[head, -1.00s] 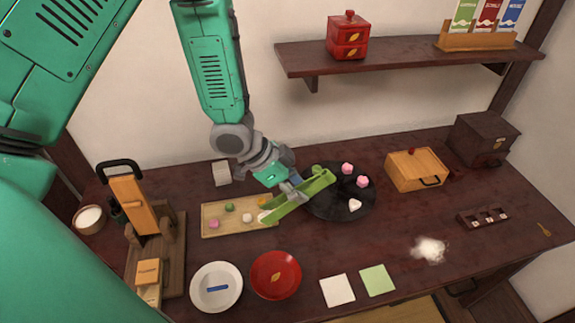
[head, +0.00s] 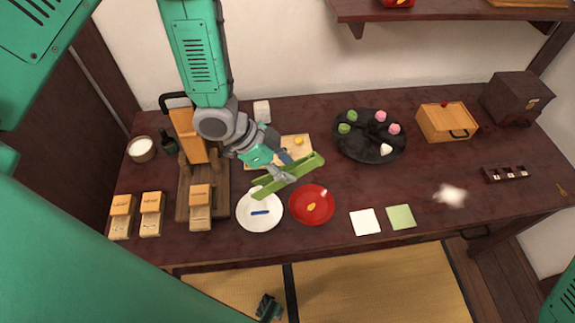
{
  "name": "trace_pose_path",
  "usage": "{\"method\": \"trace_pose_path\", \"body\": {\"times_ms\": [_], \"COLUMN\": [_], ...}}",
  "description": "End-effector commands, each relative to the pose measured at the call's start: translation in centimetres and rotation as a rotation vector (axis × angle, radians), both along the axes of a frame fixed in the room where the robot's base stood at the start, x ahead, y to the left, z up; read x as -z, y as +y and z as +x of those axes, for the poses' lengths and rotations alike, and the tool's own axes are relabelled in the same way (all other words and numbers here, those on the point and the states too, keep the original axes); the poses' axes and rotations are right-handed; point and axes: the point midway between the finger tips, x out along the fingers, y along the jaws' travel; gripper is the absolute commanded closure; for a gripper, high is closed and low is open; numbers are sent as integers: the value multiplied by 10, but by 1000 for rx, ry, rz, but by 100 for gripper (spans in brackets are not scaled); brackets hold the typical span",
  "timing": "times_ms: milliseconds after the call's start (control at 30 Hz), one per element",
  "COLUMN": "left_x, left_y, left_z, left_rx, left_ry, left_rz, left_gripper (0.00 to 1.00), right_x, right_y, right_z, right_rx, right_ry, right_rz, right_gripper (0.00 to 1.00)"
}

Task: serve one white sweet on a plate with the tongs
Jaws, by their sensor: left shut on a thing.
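My left gripper (head: 266,163) is shut on the green tongs (head: 300,172), held slanted above the table. Their lower-left tip is over the back rim of the white plate (head: 273,222), which holds a blue strip (head: 260,212). A small white patch shows by that tip; I cannot tell whether it is a sweet or the rim. The red plate (head: 325,212) with a gold leaf mark is to its right. A white sweet (head: 386,149) sits on the round black tray (head: 352,148). The wooden board (head: 305,151) is largely hidden behind my gripper and the tongs.
Green and pink sweets share the black tray. A wooden stand (head: 183,207) and labelled wooden blocks (head: 151,213) are left of the plates. White (head: 365,222) and green (head: 401,217) paper squares lie at right. A wooden box (head: 445,123) stands farther back.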

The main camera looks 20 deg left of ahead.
Motion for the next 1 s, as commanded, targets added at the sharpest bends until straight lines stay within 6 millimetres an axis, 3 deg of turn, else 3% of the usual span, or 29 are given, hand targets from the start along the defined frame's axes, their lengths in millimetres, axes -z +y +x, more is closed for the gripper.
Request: {"method": "trace_pose_path", "body": {"times_ms": [267,800,1000], "left_x": [16,78,90], "left_y": [2,0,1], "left_z": [0,0,0], "left_rx": [-1,0,-1], "left_ry": [0,0,0], "left_rz": [-1,-1,-2], "left_gripper": [100,100,100], "right_x": [16,79,91], "right_y": [0,1,1], "right_z": [0,-1,-1], "right_rx": [-1,-1,-1], "right_ry": [0,0,0], "right_rz": [1,0,0], "right_gripper": [60,60,60]}}
